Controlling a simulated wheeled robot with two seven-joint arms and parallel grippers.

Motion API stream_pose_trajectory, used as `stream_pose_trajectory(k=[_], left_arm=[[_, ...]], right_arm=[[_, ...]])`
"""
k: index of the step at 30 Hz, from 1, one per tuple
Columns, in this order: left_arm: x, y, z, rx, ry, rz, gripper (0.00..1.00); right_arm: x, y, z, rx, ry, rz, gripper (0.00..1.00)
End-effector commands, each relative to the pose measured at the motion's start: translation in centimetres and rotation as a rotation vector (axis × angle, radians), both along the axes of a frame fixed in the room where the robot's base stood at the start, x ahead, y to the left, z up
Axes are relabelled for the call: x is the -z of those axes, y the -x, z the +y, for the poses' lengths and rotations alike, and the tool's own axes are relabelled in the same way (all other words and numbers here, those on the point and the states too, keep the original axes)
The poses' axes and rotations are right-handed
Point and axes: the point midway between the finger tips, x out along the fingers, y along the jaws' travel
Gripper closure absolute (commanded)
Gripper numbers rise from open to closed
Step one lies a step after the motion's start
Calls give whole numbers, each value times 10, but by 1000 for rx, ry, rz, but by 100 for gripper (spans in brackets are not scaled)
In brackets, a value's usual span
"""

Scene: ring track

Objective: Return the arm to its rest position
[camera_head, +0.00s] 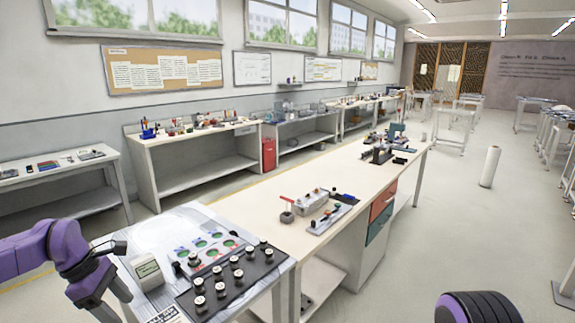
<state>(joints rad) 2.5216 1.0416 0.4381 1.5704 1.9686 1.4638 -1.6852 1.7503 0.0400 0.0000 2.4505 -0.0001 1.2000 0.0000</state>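My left arm (68,245), purple, comes in from the left edge and bends down over the left side of the near table. Its end (98,285) hangs beside a small white box with a label (147,272). The fingertips do not show clearly, so I cannot tell whether the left gripper is open or shut. A black and purple part of my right arm (478,307) shows at the bottom right edge. The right gripper is out of view.
The near table has a black board (232,278) with several round knobbed pieces and a panel with green and red spots (208,250). A long bench (330,170) with devices runs behind it. Open floor (450,230) lies to the right, with a white cylinder (490,166).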

Motion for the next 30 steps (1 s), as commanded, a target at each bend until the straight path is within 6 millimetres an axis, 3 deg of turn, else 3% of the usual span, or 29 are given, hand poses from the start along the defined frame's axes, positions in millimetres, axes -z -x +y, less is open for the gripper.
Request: stream_pose_trajectory(k=[5,11,17,20,23,24,26,27,30], left_arm=[[9,-2,10,-113,-85,25,38],[35,2,27,-248,-312,33,38],[87,13,39,-283,-695,-49,38],[130,26,33,-178,-915,-170,38],[191,56,4,88,-1041,-339,38],[217,77,-13,229,-1041,-390,38],[250,114,-36,427,-1002,-429,38],[269,141,-49,552,-964,-436,38],[304,208,-69,847,-868,-401,38]], right_arm=[[0,-1,0,0,0,-1,57],[0,0,0,0,1,-1,57],[5,0,0,0,0,0,57],[10,0,0,0,0,0,57],[18,0,0,0,0,0,57],[20,0,0,0,0,0,57],[24,0,0,0,0,0,57],[26,0,0,0,0,0,57],[31,0,0,0,0,0,57]])
